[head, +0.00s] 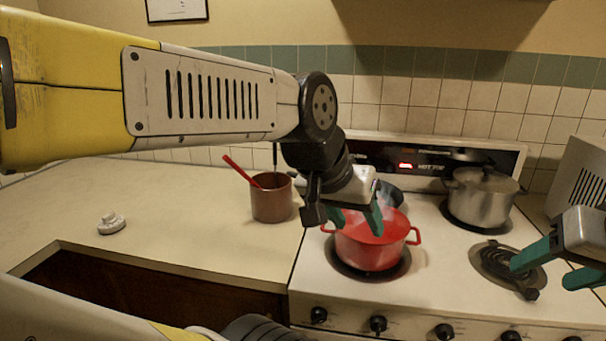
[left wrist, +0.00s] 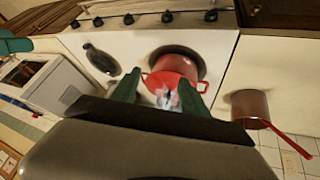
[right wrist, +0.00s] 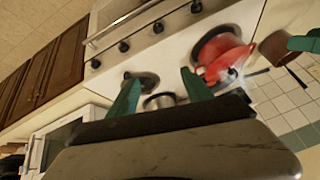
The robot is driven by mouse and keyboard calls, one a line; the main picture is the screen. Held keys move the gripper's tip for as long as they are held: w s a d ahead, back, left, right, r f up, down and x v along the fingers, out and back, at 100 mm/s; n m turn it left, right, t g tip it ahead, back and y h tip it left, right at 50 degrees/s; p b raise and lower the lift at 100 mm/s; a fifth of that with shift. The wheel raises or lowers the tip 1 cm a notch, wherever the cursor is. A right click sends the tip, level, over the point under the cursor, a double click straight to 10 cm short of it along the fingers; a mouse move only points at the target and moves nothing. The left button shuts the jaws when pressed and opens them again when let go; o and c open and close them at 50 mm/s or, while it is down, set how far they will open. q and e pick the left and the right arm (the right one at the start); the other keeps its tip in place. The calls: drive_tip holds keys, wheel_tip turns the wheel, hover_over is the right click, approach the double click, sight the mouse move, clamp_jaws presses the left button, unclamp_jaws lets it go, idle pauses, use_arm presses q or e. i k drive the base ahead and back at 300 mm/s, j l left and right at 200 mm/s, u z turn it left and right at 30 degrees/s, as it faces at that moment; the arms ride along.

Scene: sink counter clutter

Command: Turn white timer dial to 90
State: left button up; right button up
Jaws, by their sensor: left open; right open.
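A small round white timer (head: 111,223) with a raised dial on top sits on the left counter in the head view. Its markings are too small to read. It does not show in either wrist view. My left gripper (head: 355,217) is open and empty, above the red pot and well to the right of the timer. Its green fingers also show in the left wrist view (left wrist: 158,92). My right gripper (head: 557,268) is open and empty over the right side of the stove, far from the timer. Its fingers also show in the right wrist view (right wrist: 160,92).
A steaming red pot (head: 370,248) stands on the front left burner. A steel lidded pot (head: 483,197) stands at the back right. A brown pot (head: 271,203) with a red handle stands on the counter. The counter (head: 165,205) around the timer is clear.

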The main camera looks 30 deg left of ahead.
sight(110, 218)
drive_tip(key=u, duration=2.45)
